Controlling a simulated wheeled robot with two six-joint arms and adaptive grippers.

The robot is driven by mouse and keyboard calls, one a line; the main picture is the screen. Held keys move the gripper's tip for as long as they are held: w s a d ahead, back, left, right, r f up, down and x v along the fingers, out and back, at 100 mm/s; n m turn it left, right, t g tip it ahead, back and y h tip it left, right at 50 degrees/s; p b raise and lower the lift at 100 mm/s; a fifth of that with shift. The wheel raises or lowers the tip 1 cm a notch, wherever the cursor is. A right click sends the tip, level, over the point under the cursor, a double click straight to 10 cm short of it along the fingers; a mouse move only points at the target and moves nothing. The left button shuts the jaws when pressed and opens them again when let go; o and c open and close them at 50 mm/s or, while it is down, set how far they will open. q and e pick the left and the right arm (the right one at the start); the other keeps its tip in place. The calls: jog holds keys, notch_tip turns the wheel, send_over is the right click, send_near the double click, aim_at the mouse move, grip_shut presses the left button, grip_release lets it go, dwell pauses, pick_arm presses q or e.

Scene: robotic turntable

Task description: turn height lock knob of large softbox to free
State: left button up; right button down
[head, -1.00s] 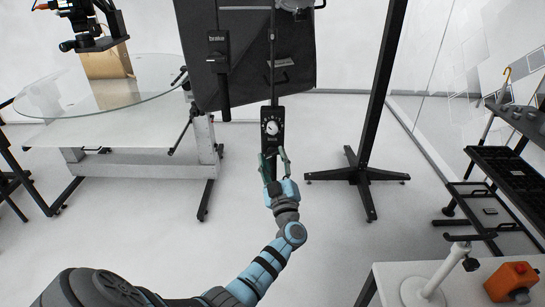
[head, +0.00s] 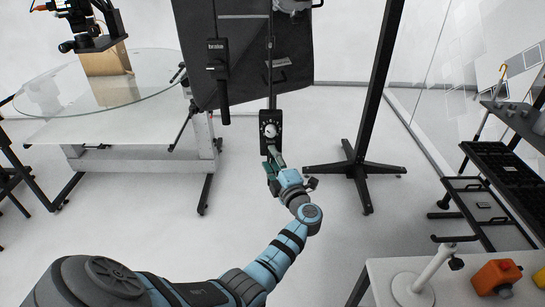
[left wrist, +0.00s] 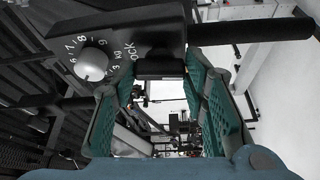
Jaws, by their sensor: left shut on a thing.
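The large softbox (head: 300,62) is a dark panel at the top middle of the head view. Below it hangs a black control box (head: 270,114) with a pale round dial (head: 270,130). In the left wrist view the dial (left wrist: 90,64) has numbers and "kg" around it, and "lock" is printed near a black lock knob (left wrist: 160,68). My left gripper (head: 273,157) is just under the box, its fingers tilted. In the left wrist view its green-padded fingers (left wrist: 160,76) are shut on the lock knob. The fingers hide the knob in the head view.
A lever marked "brake" (head: 222,75) hangs left of the box. A black stand (head: 360,165) rises to the right. A glass-topped turntable (head: 105,92) is at the left. A white table (head: 385,280) with an orange block (head: 497,276) is at the lower right.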

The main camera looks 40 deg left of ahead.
pick_arm(q)
jog(key=shift+r+n+h+p, duration=0.15)
jog(key=shift+n+h+p, duration=0.15)
jog(key=shift+n, duration=0.3)
jog(key=o, duration=1.2)
jog(key=shift+c, duration=0.2)
jog(key=v, duration=0.7)
jog(key=shift+d, duration=0.3)
jog(key=shift+s+a, duration=0.1)
jog(key=shift+a, duration=0.05)
